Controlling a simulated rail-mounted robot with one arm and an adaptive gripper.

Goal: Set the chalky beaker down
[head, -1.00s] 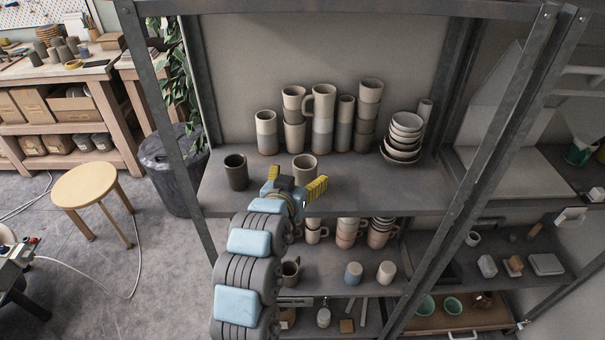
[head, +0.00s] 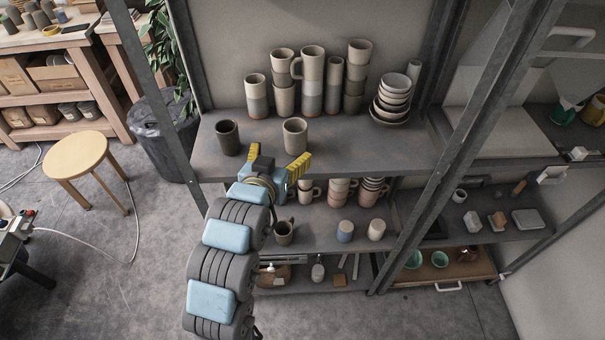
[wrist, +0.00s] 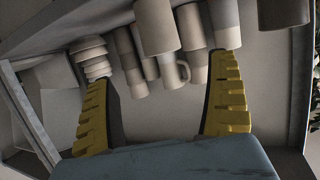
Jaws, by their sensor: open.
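The chalky beaker (head: 295,136), a plain off-white cup, stands upright on the upper shelf (head: 370,150), near its front and right of a dark mug (head: 228,138). My gripper (head: 278,161) is at the shelf's front edge, just in front of the beaker, with its yellow fingers spread and nothing between them. In the wrist view the pale cup beyond the open fingers (wrist: 165,115) appears to be the beaker (wrist: 155,28), upside down in the picture and apart from the fingers.
Behind the beaker stand several tall two-tone cups and a handled mug (head: 312,80). A stack of bowls (head: 392,98) is to the right. The shelf's front right is clear. A metal post (head: 440,160) crosses at the right, and more cups (head: 338,190) stand on the shelf below.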

